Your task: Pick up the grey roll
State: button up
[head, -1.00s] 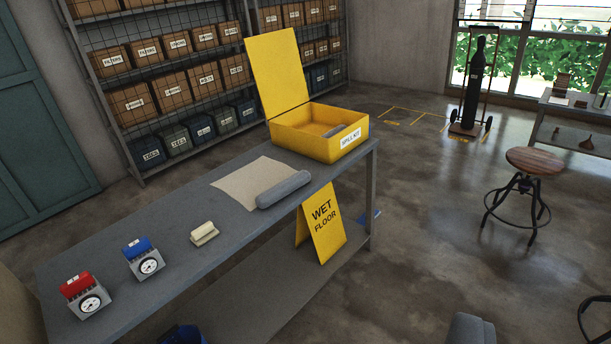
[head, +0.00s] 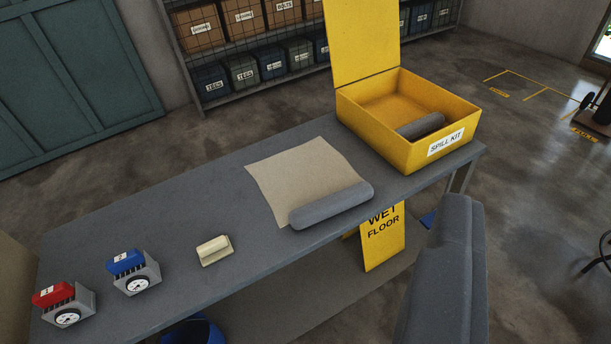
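A grey roll (head: 331,205) lies on its side on the grey bench, across the near right edge of a flat beige sheet (head: 300,172). A second grey roll (head: 421,125) lies inside the open yellow spill kit box (head: 403,154), partly hidden by the box's front wall. The box stands at the right end of the bench with its lid raised. I see no fingertips of my gripper in this view. A grey part of my own arm rises at the lower right, in front of the floor and to the right of the bench.
On the bench (head: 180,212) are a cream block (head: 215,250), a blue-topped gauge (head: 134,271) and a red-topped gauge (head: 65,303). A yellow wet floor sign (head: 384,241) stands under the front edge. A blue bucket (head: 194,331) is below. Shelves with boxes (head: 242,17) stand behind.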

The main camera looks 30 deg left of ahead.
aim_at(307, 215)
jog(key=u, duration=0.3)
jog(key=i, duration=1.15)
jog(key=u, duration=0.3)
